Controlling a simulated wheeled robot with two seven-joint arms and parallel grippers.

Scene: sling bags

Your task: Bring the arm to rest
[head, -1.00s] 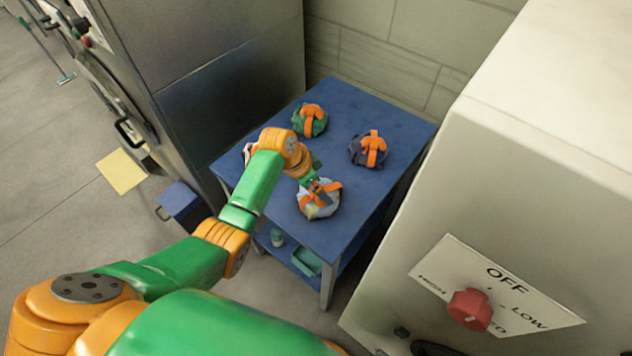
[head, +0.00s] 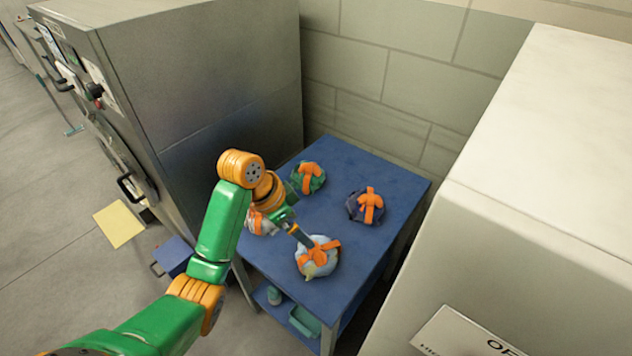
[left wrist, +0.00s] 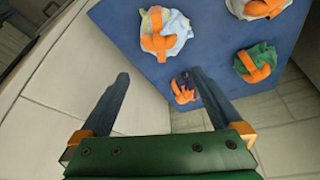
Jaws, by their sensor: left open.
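Several sling bags with orange straps lie on the blue table (head: 335,160). They are a green bag (head: 307,178), a dark purple bag (head: 366,206), a pale blue-white bag (head: 318,257) and a pale bag (head: 258,222) partly hidden behind my left arm. My left gripper (head: 301,238) is at the pale blue-white bag's upper left in the head view. In the left wrist view the gripper (left wrist: 166,84) is open, with nothing between its fingers. That view also shows the pale blue-white bag (left wrist: 175,32), the green bag (left wrist: 262,58) and the dark bag (left wrist: 184,88) beyond the fingers. My right gripper is not in view.
A tall grey metal cabinet (head: 210,80) stands left of the table and a large pale appliance (head: 530,180) stands close on the right. A block wall (head: 400,75) is behind. A teal tray (head: 304,321) sits on the lower shelf. A blue box (head: 172,256) is on the floor.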

